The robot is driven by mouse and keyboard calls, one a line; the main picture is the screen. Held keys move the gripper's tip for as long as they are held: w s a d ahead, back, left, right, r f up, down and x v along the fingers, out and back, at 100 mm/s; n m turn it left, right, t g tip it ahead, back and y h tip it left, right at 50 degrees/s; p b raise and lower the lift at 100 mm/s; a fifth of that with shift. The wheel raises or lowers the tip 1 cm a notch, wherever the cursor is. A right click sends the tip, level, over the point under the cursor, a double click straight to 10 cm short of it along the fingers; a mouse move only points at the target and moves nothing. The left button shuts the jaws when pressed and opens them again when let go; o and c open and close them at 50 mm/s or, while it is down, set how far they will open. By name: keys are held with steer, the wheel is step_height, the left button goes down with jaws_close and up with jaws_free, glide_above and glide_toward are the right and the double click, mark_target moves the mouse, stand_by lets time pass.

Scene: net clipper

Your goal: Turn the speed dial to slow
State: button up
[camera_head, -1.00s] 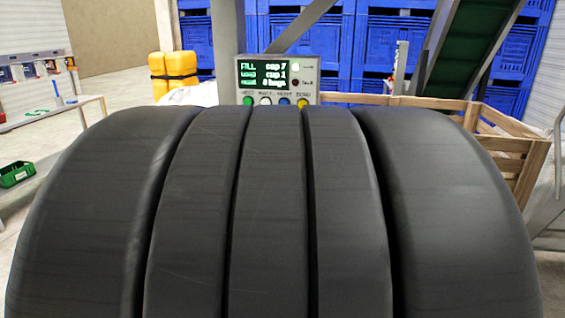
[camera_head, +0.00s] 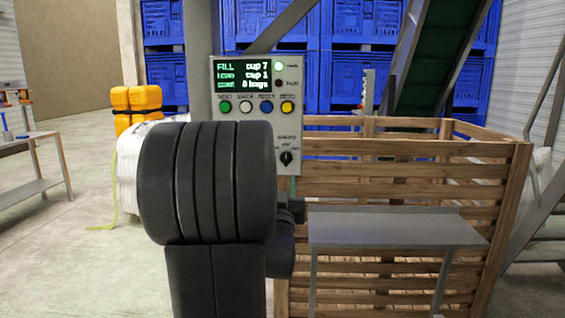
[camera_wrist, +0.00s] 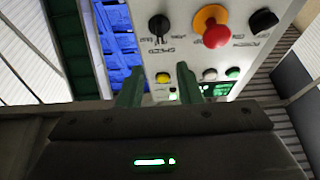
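The speed dial (camera_head: 286,158) is a small black knob low on the right of the grey control panel (camera_head: 229,131) in the head view. In the wrist view the panel appears upside down, and the speed dial (camera_wrist: 158,26) is a black knob beside the word SPEED. I cannot read its setting for sure. My gripper (camera_wrist: 158,78) shows two dark green fingers with a clear, empty gap between them. The fingertips point toward the panel and appear apart from the dial. In the head view my arm hides the panel's lower left and most of the gripper.
A red push button (camera_wrist: 215,35) on a yellow collar and another black knob (camera_wrist: 263,22) sit beside the dial. Coloured buttons (camera_head: 287,107) line the panel under its screen (camera_head: 242,74). A wooden crate (camera_head: 410,147) and a grey bench (camera_head: 395,230) stand at right.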

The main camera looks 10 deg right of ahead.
mark_target(286, 156)
steer(key=x, duration=1.1)
steer(key=shift+f+p, duration=0.15)
steer(key=shift+p, duration=0.25)
jaws_close()
